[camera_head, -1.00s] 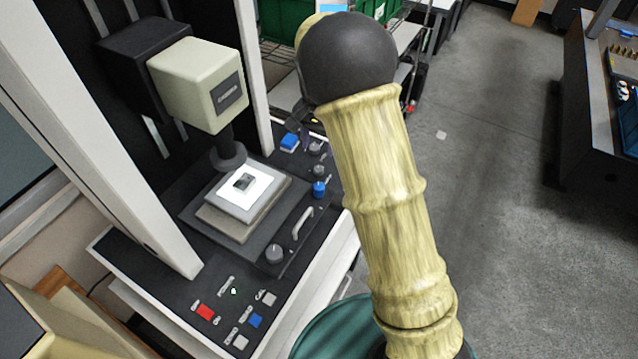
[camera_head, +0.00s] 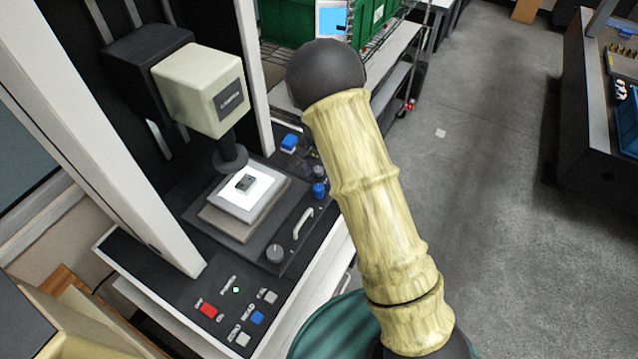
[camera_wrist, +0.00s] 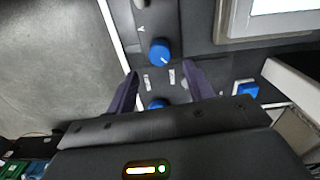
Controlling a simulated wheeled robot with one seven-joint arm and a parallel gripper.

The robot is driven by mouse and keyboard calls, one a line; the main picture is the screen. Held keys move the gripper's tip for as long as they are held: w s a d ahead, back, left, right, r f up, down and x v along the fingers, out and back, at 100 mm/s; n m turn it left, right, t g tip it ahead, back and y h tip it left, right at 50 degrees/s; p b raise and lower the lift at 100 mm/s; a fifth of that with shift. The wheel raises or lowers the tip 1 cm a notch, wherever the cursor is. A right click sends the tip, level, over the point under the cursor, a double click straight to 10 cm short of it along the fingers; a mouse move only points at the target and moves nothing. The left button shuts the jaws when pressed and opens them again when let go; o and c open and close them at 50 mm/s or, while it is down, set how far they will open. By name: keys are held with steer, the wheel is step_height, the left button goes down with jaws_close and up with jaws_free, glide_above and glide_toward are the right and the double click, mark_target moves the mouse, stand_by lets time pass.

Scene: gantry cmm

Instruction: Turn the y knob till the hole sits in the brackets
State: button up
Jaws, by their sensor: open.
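A blue knob (camera_wrist: 160,52) beside the letter Y stands on the dark panel in the wrist view. A blue knob (camera_head: 319,190) also shows on the machine's right edge in the head view. My gripper (camera_wrist: 162,86) is open and empty; its two dark fingers point toward the Y knob, and I see no contact. A second blue knob (camera_wrist: 157,104) lies between the fingers in the picture, partly hidden by the gripper body. A small screen (camera_head: 333,20) is partly hidden behind my arm. I cannot make out hole or brackets on it. My gripper is hidden in the head view.
The bright stage (camera_head: 268,190) carries a small dark part (camera_head: 246,183) under the probe (camera_head: 229,156). Floor at right is open.

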mark_target(319, 186)
step_height(319, 186, down, 7)
steer(key=shift+f+p, duration=0.1)
steer(key=shift+p, duration=0.85)
steer(key=shift+c, duration=0.2)
steer(key=c, duration=0.9)
